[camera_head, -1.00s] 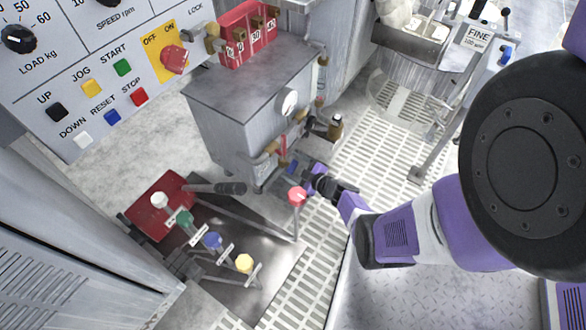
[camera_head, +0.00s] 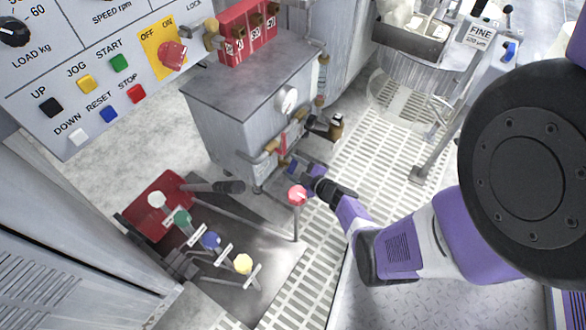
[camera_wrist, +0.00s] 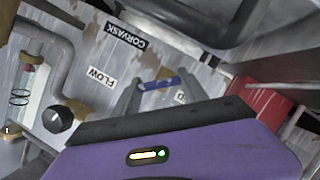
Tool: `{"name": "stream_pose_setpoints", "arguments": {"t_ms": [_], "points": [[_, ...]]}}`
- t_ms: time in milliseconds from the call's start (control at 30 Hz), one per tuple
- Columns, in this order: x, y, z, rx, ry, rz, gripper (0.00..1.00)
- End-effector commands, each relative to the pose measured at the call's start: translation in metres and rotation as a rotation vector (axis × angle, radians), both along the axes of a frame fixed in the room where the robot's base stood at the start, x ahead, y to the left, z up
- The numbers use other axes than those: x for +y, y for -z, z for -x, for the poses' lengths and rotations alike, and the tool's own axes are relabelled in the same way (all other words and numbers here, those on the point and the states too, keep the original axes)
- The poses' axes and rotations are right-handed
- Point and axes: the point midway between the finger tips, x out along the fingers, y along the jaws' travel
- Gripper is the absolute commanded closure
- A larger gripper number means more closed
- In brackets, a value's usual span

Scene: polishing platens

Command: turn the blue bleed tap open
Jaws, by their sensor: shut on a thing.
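The blue bleed tap (camera_wrist: 158,83) shows in the wrist view as a short blue bar on the grey cabinet face. My gripper (camera_wrist: 160,86) has one grey finger at each end of the bar and is shut on it. In the head view my gripper (camera_head: 298,169) is at the lower front of the grey cabinet (camera_head: 245,115), below the brass pipework. There the tap (camera_head: 291,167) is small and partly hidden by the gripper.
A brass-fitted pipe (camera_head: 270,147) and a black knob (camera_wrist: 58,119) are close by. Slatted floor lies right.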

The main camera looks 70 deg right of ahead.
Motion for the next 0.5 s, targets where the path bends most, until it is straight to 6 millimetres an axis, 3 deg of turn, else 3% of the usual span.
{"name": "stream_pose_setpoints", "arguments": {"t_ms": [500], "points": [[0.0014, 0.0037, 0.0, 0.071, 0.0, 0.293, 0.9]]}}
